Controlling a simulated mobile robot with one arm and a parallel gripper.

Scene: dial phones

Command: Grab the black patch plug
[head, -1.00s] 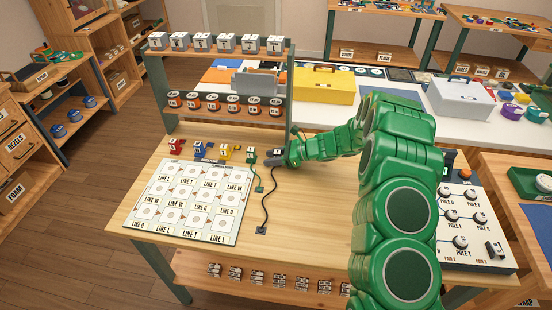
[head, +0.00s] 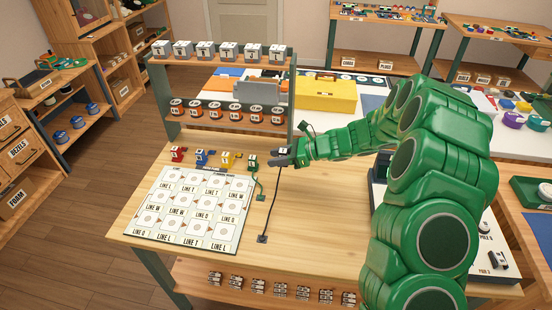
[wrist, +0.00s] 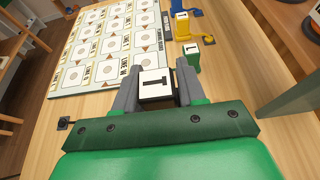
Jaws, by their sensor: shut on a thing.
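My gripper (head: 278,158) is shut on the black patch plug (wrist: 157,84). The plug's white labelled top sits between the two grey fingers in the wrist view, and its lower body is mostly hidden. The plug shows in the head view as a small white-topped block (head: 284,150) at the fingertips. Its black cord (head: 271,204) runs nearly straight from the gripper down to a small black anchor (head: 262,238) on the table. The green plug (head: 253,161) stands just left of my fingers, apart from them in the wrist view.
Yellow (head: 226,159), blue (head: 200,158) and red (head: 177,154) plugs stand in a row further left. A labelled grid board (head: 240,222) lies in front of them. A rack (head: 162,92) of spools and cubes rises behind. My arm partly covers a dial panel (head: 489,213) at right.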

